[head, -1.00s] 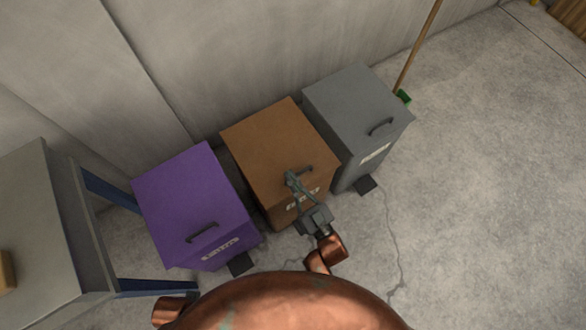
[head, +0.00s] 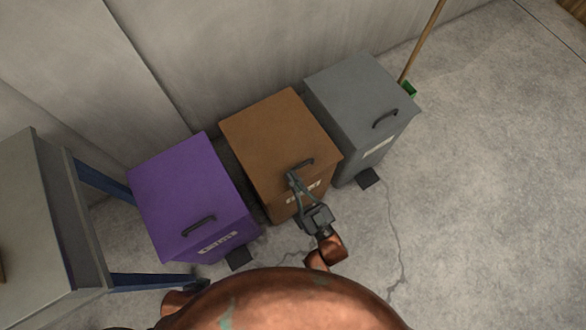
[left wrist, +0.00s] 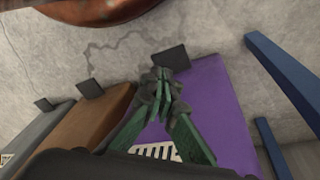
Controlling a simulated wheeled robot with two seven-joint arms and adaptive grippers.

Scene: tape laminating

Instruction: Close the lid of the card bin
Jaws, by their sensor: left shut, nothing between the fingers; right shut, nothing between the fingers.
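Three lidded bins stand in a row by the wall: purple (head: 185,190), brown (head: 275,140) and grey (head: 350,95). The label writing is too small to read, so I cannot confirm which is the card bin. All three lids look shut. My right gripper (head: 291,178) is shut and empty at the front of the brown bin's lid, beside its dark handle (head: 302,166); I cannot tell if it touches. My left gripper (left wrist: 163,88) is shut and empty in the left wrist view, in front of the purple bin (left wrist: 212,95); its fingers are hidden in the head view.
Black pedals lie before the bins, including the purple bin's (head: 238,258) and the grey bin's (head: 368,178). A grey table (head: 60,215) with blue legs stands at the left. A broom (head: 420,45) leans at the back wall. The floor at right is clear.

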